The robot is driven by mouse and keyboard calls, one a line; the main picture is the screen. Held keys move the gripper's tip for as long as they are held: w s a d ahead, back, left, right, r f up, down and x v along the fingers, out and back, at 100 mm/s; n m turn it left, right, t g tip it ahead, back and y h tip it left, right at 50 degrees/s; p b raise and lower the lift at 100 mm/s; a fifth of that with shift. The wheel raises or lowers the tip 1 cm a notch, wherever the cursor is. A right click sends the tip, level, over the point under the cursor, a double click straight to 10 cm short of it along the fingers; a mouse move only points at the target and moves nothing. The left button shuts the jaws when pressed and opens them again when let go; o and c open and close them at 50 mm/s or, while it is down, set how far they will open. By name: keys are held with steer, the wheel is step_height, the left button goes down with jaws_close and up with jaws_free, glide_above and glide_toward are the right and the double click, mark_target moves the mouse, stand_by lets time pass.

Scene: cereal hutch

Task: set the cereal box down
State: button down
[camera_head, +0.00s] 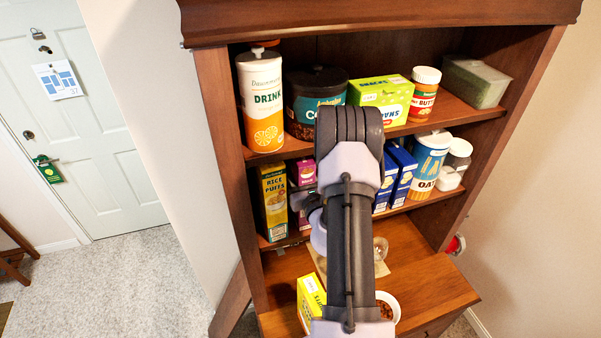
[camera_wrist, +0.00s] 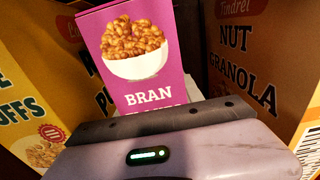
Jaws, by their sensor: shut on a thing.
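The cereal box is purple, with a white bowl and the word BRAN on its front (camera_wrist: 135,50). In the wrist view it stands upright right beyond my gripper (camera_wrist: 165,108). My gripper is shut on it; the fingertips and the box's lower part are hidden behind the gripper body. In the head view the purple box (camera_head: 306,172) shows at the middle shelf of the hutch, right of the yellow rice puffs box (camera_head: 273,203). My arm hides most of the gripper there. I cannot tell whether the box touches the shelf.
In the wrist view a nut granola box (camera_wrist: 250,60) stands close at right and a yellow box (camera_wrist: 28,110) at left. Blue boxes (camera_head: 402,170) and an oats canister (camera_head: 428,165) fill the shelf's right. Below are a yellow box (camera_head: 311,298) and a bowl (camera_head: 391,304).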

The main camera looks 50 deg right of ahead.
steer(key=shift+s+d+r, duration=0.15)
steer(key=shift+s+d, duration=0.3)
steer(key=shift+s, duration=0.35)
steer(key=c, duration=1.2)
jaws_free()
steer(key=shift+w+a+f, duration=0.2)
steer(key=shift+w+a, duration=0.3)
steer(key=shift+a, duration=0.15)
steer(key=o, duration=0.3)
steer(key=shift+w, duration=0.1)
steer(key=shift+o, duration=0.7)
steer(key=shift+s+d, duration=0.3)
steer(key=shift+d, duration=0.1)
steer(key=b+v, duration=0.4)
steer(key=v, duration=0.8)
steer(key=shift+r, duration=0.25)
steer(key=shift+w+a, duration=0.1)
steer(key=shift+a, duration=0.05)
